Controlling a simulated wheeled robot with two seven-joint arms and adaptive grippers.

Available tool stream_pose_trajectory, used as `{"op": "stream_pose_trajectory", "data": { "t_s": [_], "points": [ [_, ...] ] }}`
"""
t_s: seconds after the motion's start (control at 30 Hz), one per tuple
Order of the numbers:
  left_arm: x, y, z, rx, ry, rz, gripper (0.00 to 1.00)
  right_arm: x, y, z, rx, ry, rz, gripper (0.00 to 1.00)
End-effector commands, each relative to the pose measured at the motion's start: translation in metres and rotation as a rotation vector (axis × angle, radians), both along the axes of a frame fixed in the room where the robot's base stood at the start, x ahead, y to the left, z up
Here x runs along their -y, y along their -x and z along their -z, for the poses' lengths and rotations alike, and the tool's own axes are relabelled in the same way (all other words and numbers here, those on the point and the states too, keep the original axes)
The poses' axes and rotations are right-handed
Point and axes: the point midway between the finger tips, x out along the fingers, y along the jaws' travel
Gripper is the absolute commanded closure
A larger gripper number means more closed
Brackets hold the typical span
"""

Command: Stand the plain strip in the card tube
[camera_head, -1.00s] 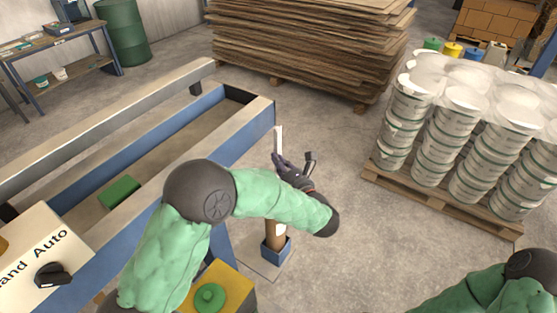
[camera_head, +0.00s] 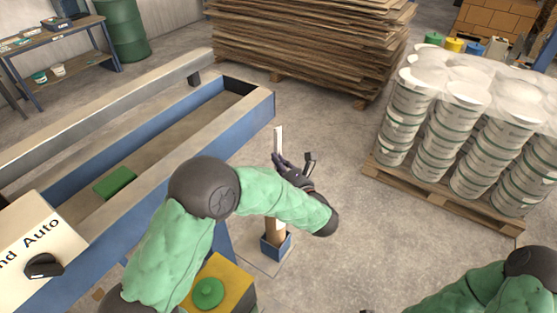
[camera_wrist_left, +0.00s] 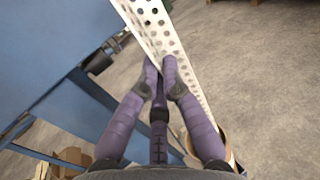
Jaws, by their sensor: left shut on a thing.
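My left gripper (camera_head: 283,160) is shut on a pale, upright strip (camera_head: 278,139). In the left wrist view, both fingers (camera_wrist_left: 162,75) pinch the strip (camera_wrist_left: 165,35), which shows rows of round holes and slants down to the right. The brown card tube (camera_head: 271,229) stands in a blue square holder (camera_head: 270,249) below my left forearm, which hides its top in the head view. The tube's rim (camera_wrist_left: 221,137) shows at the lower right of the left wrist view, close to the strip's lower part. I cannot tell whether the strip's end is inside it. My right gripper is not in view.
A blue machine frame (camera_head: 200,160) with a green block (camera_head: 115,182) lies left of the tube. A yellow box with a green button (camera_head: 208,293) is in front. A pallet of white buckets (camera_head: 430,125) stands right; stacked boards (camera_head: 310,45) are behind. Floor between is clear.

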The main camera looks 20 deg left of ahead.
Motion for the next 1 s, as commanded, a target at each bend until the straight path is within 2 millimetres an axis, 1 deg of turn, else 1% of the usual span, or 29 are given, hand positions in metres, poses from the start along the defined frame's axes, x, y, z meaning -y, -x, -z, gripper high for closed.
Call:
{"op": "stream_pose_trajectory", "data": {
  "t_s": [1.0],
  "points": [
    [0.0, 0.0, 0.036, -0.001, -0.001, -0.001, 1.0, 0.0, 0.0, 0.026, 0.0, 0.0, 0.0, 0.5]
  ]
}}
